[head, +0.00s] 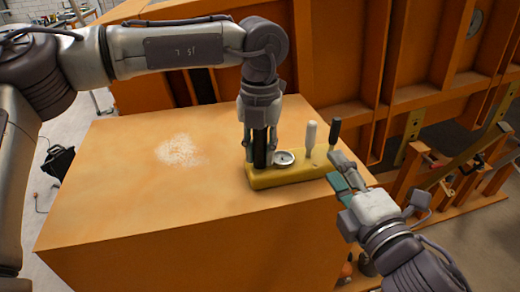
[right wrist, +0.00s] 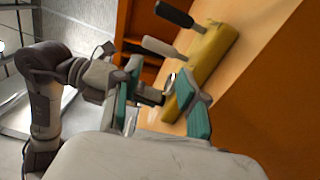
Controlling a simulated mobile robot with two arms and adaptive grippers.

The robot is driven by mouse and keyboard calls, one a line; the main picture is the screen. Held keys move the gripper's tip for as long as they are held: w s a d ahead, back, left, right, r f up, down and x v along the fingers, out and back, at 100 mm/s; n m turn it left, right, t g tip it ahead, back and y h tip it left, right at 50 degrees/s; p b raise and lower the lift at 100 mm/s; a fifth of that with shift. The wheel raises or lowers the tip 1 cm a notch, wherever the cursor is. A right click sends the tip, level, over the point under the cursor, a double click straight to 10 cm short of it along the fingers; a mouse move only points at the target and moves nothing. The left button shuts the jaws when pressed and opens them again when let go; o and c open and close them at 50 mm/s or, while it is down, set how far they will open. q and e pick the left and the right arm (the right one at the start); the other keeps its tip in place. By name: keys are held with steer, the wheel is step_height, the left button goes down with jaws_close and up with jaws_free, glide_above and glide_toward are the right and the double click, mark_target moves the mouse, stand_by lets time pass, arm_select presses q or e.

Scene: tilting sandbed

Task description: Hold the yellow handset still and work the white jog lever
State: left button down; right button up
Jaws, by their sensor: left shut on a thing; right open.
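The yellow handset (head: 290,176) lies on the orange box top near its right front edge. It carries a round dial (head: 285,157), a white jog lever (head: 311,136) and a black lever (head: 334,130), both standing up. My left gripper (head: 260,160) points down and is shut on the handset's left end; the exact grip is partly hidden. My right gripper (head: 342,178) is open and empty, beside the handset's right end, with teal finger pads. In the right wrist view, the handset (right wrist: 208,62), white lever (right wrist: 160,47) and black lever (right wrist: 175,14) lie beyond the open right gripper (right wrist: 165,105).
The orange box top (head: 110,190) is clear on the left, apart from a pale speckled patch (head: 180,151). A large orange ribbed frame (head: 350,50) rises behind the box. Orange rails (head: 450,200) stand at the right.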

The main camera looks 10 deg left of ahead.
stand_by(0.3)
steer(key=shift+w+f, duration=0.1)
steer(key=shift+f, duration=0.05)
steer(key=c, duration=0.5)
steer(key=f+m+g, duration=0.1)
steer(key=m, duration=0.1)
steer(key=w+d+f+m, duration=0.1)
steer(key=m, duration=0.1)
steer(key=w+f+m+g, duration=0.1)
steer(key=m, duration=0.1)
steer(key=shift+d+f+g, duration=0.1)
steer(key=shift+d+g, duration=0.05)
steer(key=shift+g, duration=0.15)
jaws_close()
steer(key=d+r+m+g+y, duration=0.1)
steer(key=d+m+g+y, duration=0.1)
steer(key=m, duration=1)
steer(key=d+r+m+g+y, duration=0.2)
steer(key=d+m+y, duration=0.3)
steer(key=m, duration=0.7)
steer(key=shift+s+d+r+m+g+y, duration=0.2)
steer(key=shift+d+r+m+g+y, duration=0.1)
steer(key=shift+d, duration=0.65)
